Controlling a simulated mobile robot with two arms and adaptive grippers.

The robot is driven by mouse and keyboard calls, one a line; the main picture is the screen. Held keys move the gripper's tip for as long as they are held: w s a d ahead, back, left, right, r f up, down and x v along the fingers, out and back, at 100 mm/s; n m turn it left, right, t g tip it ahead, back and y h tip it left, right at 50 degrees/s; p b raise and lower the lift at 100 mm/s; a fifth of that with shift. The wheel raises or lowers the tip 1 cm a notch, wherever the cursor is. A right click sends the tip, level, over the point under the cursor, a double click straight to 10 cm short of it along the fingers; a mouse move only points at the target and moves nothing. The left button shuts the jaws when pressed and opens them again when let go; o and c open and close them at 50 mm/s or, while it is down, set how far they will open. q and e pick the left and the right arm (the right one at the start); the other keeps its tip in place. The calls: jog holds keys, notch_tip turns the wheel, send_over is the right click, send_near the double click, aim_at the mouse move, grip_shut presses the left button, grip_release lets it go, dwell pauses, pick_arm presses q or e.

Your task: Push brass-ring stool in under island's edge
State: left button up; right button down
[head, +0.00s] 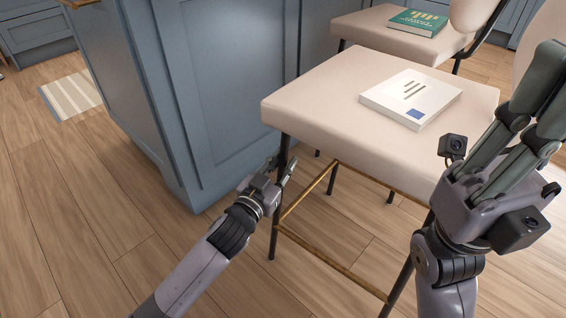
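The near stool (305,95) has a cream seat, dark legs and a brass foot ring (322,262). It stands upright beside the blue-grey island (225,75), its seat out in the open on the right. My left gripper (283,163) is low at the stool's near left leg, under the seat corner. Its two fingers are apart, and the leg shows near them; I cannot tell whether they touch it. My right gripper (548,95) is raised at the right, in front of the seat's right side, fingers pointing up and right.
A white book (408,92) lies on the near stool's seat. A second cream stool (375,30) behind carries a green book (418,22). A striped mat (72,95) lies at the far left. The wooden floor at the left front is clear.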

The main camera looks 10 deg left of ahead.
pick_arm(q)
grip_shut()
dwell(0.6)
